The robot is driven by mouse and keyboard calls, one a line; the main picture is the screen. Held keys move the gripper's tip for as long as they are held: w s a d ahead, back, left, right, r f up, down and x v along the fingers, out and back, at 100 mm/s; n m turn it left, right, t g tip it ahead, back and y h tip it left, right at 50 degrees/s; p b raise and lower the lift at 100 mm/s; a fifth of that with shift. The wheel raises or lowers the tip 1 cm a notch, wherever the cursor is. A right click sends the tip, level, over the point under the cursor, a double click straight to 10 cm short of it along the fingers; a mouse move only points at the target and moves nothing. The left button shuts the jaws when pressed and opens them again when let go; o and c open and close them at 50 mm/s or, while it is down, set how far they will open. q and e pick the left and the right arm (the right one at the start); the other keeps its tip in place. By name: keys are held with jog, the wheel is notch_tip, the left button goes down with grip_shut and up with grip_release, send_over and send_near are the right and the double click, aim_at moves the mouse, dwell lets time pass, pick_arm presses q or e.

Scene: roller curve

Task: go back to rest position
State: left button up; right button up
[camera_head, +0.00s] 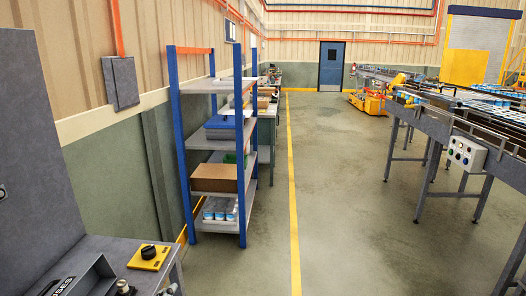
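Neither of my grippers shows in the head view, and no part of my arms can be made out. The task names no object to handle. The view looks down a factory aisle with a yellow floor line (292,190) running away from me.
A blue-posted shelf (215,155) with boxes stands left of the line. A grey bench (110,250) with a yellow knob box (149,257) is at the near left. A roller conveyor (470,120) fills the right. The floor (345,210) between is clear to the blue door (331,67).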

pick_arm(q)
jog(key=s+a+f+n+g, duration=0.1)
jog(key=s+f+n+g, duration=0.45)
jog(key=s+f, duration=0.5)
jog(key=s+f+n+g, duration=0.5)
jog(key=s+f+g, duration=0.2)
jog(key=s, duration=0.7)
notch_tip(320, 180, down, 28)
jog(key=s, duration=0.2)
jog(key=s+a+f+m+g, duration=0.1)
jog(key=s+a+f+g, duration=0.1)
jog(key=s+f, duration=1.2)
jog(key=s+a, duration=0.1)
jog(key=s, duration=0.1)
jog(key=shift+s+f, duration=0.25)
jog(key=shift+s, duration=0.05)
